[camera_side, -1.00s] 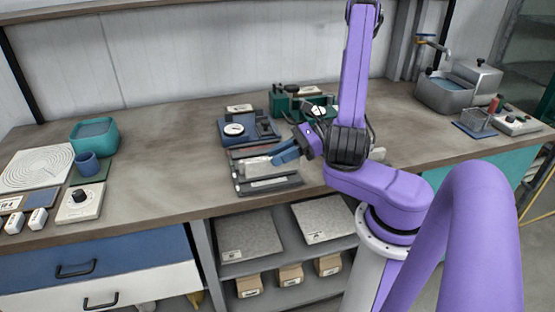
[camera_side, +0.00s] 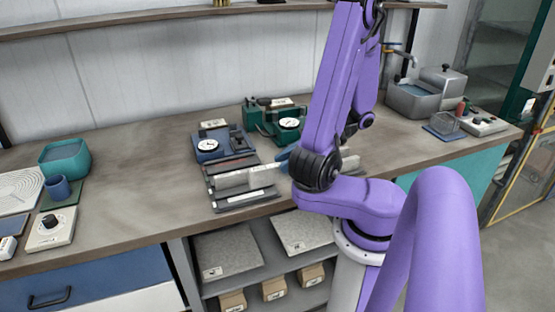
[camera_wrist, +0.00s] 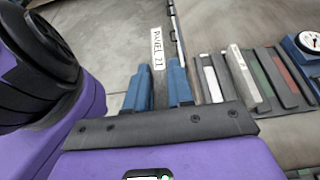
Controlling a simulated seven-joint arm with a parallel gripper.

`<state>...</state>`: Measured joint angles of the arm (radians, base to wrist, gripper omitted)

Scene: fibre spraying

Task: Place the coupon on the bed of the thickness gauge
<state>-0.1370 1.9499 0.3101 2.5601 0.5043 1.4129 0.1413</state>
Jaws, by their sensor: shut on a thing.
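My gripper (camera_wrist: 158,88) shows two blue fingers in the wrist view, pointing away from the purple wrist. In the side view my arm mostly hides the gripper, beside the right end of a dark slotted rack (camera_side: 246,204). A pale bar (camera_side: 248,178) lies across that rack; it also shows in the wrist view (camera_wrist: 242,75). A blue dial instrument (camera_side: 236,147) and a green one (camera_side: 258,119) stand behind; I cannot tell which is the thickness gauge.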

